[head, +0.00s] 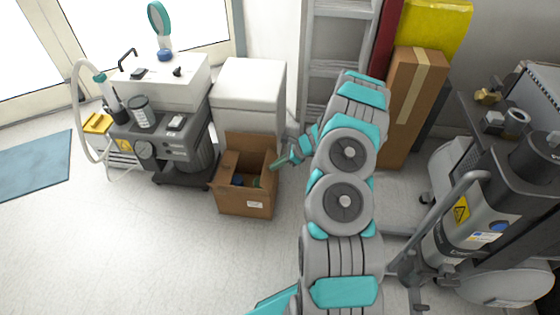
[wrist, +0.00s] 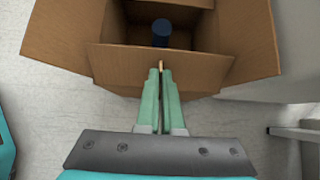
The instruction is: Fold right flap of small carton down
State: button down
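The small carton (head: 245,203) stands on the floor left of my arm in the head view, its top open. In the wrist view its flap nearest me (wrist: 118,64) is the one on the carton's right side in the head view. This flap stands raised in front of the opening. Two other flaps (wrist: 62,38) (wrist: 248,42) spread outward on either side. My gripper (wrist: 161,72) has its two green fingers nearly together, with their tips overlapping the near flap's edge. It also shows in the head view (head: 279,163), at the carton's right side. Exact contact is unclear.
A dark blue item (wrist: 162,32) lies inside the carton. A white cabinet (head: 248,92) stands behind the carton, and a compressor unit (head: 160,140) stands to its left. A tall carton (head: 411,100) and another machine (head: 480,210) are at the right. The floor in front is clear.

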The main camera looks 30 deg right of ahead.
aim_at(265, 165)
jog(key=h+p, duration=0.1)
jog(key=w+a+g+h+p, duration=0.1)
jog(key=shift+a+r+g+h, duration=0.15)
jog(key=shift+a+g+h, duration=0.05)
jog(key=shift+g+h, duration=0.1)
jog(key=shift+w+a+f+g+h, duration=0.25)
jog(key=shift+a+f+g+h, duration=0.2)
jog(key=shift+g+h, duration=0.4)
jog(key=h+b, duration=0.1)
jog(key=b, duration=0.1)
jog(key=w+a+f+g+h+b, duration=0.1)
jog(key=b, duration=0.2)
jog(key=shift+a+f+h+b, duration=0.1)
jog(key=shift+h+b, duration=0.2)
jog(key=shift+h, duration=0.05)
jog(key=g+h+b, duration=0.1)
jog(key=b, duration=0.2)
jog(key=shift+a+f, duration=0.2)
jog(key=shift+w+a+r+g+h+b, duration=0.15)
jog(key=shift+g+h+b, duration=0.15)
jog(key=shift+b, duration=0.85)
jog(key=c, duration=1)
grip_release()
jog(key=shift+c, duration=0.2)
jog(key=shift+r, duration=0.1)
